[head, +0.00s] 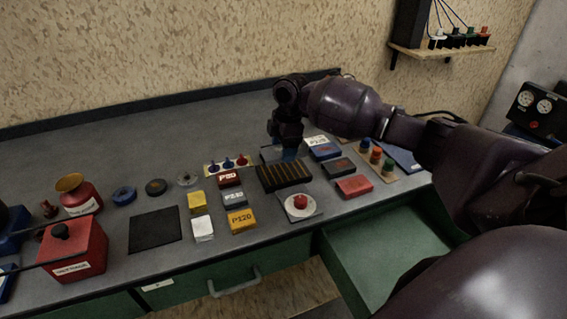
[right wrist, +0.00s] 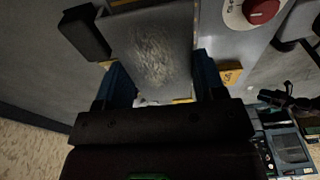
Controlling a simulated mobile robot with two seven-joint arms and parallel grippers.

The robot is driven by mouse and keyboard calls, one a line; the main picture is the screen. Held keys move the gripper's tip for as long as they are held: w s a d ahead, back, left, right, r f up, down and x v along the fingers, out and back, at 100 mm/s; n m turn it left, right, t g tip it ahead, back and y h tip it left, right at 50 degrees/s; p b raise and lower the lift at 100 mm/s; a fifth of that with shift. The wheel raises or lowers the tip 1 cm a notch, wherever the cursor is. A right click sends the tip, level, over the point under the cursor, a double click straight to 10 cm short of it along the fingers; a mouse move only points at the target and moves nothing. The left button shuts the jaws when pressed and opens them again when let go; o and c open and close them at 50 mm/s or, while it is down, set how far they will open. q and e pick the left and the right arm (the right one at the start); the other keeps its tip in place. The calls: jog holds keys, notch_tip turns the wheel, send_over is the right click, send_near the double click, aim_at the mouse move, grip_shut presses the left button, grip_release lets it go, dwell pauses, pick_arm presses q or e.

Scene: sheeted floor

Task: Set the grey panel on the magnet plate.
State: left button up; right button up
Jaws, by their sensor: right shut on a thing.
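My right gripper (head: 289,154) is over the back middle of the bench, pointing down. In the right wrist view its blue fingers (right wrist: 160,85) are shut on the grey panel (right wrist: 150,45), a flat piece with a pale scuffed patch. In the head view a grey flat piece (head: 269,154) shows beside the fingertips, partly hidden by them. A grey square plate (head: 313,213) with a white disc and red knob (head: 300,202) sits near the bench's front edge; I cannot tell for sure that it is the magnet plate. My left gripper is not in view.
A black slotted rack (head: 283,177) stands between the gripper and the red knob. Small boxes, including an orange P120 box (head: 241,221), and coloured pegs (head: 228,163) crowd around it. A green drawer (head: 385,250) stands open at front right. The back left bench is clear.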

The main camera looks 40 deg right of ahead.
aim_at(283, 170)
jog(key=shift+f+b, duration=0.3)
jog(key=shift+f, duration=2.35)
jog(key=shift+f, duration=0.1)
jog(key=o, duration=1.1)
jog(key=r, duration=0.7)
jog(key=d+r+p, duration=0.1)
jog(key=r, duration=0.3)
jog(key=shift+s+d+r, duration=0.1)
jog(key=shift+s+r, duration=0.05)
jog(key=shift+r, duration=0.35)
